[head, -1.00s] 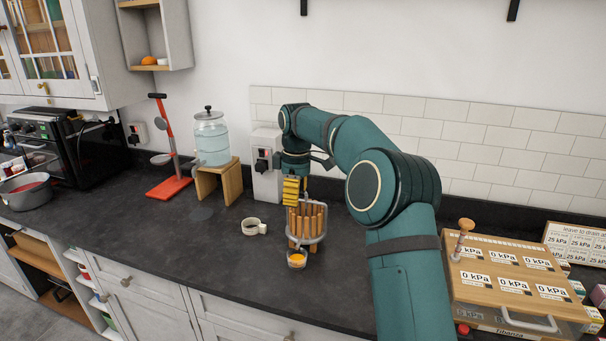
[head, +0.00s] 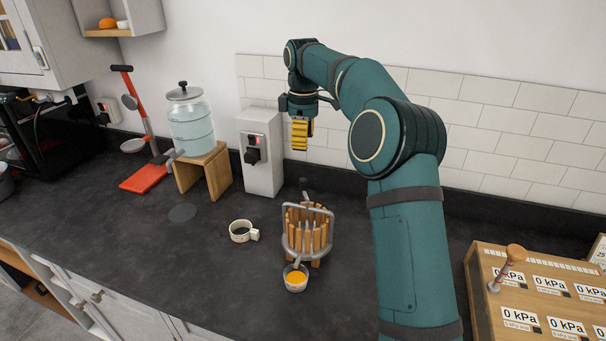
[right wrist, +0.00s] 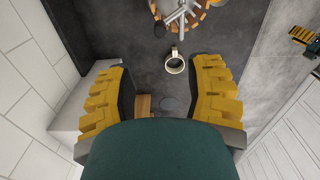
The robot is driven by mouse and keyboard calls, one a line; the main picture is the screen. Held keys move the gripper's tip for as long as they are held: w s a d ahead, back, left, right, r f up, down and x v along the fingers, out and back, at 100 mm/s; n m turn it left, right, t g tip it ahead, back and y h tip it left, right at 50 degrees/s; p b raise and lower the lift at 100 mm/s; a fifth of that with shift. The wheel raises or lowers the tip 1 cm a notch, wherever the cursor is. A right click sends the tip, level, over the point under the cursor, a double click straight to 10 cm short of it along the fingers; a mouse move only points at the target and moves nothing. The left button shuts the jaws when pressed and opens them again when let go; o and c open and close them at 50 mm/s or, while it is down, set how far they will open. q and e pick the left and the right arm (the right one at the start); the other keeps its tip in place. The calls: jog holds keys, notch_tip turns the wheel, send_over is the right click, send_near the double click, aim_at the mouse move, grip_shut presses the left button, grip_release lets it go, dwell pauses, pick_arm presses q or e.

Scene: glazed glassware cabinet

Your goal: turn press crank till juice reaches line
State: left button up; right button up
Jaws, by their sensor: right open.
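The press (head: 319,236) is a small basket of upright wooden slats in a grey metal frame, standing on the dark counter. Its grey crank parts (head: 307,203) are on top; they also show at the top of the right wrist view (right wrist: 183,14). A small clear cup (head: 295,279) with orange juice stands at its front; I cannot make out a line on it. My right gripper (head: 300,137) is open and empty, above and behind the press, touching nothing. What seems to be my left gripper (right wrist: 304,37) shows small at the right wrist view's edge.
A cream mug (head: 242,231) stands left of the press. Behind are a white switch box (head: 262,160), a water jar (head: 191,125) on a wooden stand (head: 213,178) and a red-based lever tool (head: 147,178). A wooden kPa panel (head: 540,290) is at right.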

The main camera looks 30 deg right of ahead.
aim_at(303, 179)
notch_tip(303, 179, down, 14)
jog(key=shift+s+r+b, duration=0.1)
jog(key=shift+r+b, duration=0.05)
jog(key=shift+b, duration=1.05)
jog(key=shift+o, duration=0.3)
grip_shut()
